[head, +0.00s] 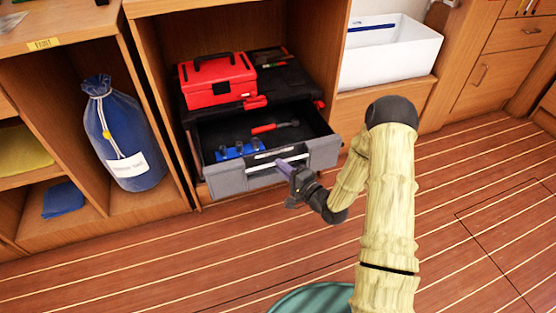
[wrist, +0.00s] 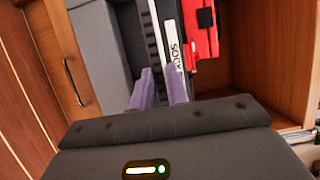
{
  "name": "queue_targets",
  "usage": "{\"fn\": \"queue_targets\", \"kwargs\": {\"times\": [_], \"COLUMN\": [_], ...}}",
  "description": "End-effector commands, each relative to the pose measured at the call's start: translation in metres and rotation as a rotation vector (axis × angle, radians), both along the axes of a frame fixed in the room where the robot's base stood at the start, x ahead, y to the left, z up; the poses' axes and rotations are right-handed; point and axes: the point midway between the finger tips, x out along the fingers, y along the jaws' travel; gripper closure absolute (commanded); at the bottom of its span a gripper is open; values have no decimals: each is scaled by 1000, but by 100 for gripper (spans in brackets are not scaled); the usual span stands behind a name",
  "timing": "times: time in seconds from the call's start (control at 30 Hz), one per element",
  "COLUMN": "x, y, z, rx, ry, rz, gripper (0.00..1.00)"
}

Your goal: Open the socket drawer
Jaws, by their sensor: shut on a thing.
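The socket drawer (head: 260,172) is a grey-fronted drawer in the black tool chest (head: 288,85); it stands pulled out, its inside visible from above. Blue sockets (head: 236,151) and a red-handled tool (head: 273,127) lie in it. My gripper (head: 283,166) is at the drawer front, right of its middle, shut on the pale handle bar (head: 262,168). The fingers hide part of the handle.
A red toolbox (head: 217,80) sits on the chest. A blue sack (head: 123,140) stands in the left cubby, and a white bin (head: 392,58) is at the right. The plank floor (head: 130,255) in front is clear to the left.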

Motion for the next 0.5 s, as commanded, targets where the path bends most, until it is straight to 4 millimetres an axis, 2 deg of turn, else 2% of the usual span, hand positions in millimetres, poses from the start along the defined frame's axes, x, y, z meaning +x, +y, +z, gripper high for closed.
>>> {"fn": "queue_targets", "kwargs": {"times": [0.43, 0.47, 0.5], "x": [-4, -4, -4], "y": [0, 0, 0], "z": [0, 0, 0], "rx": [1, 1, 1], "ry": [1, 1, 1], "rz": [4, 4, 4], "gripper": [100, 80, 72]}}
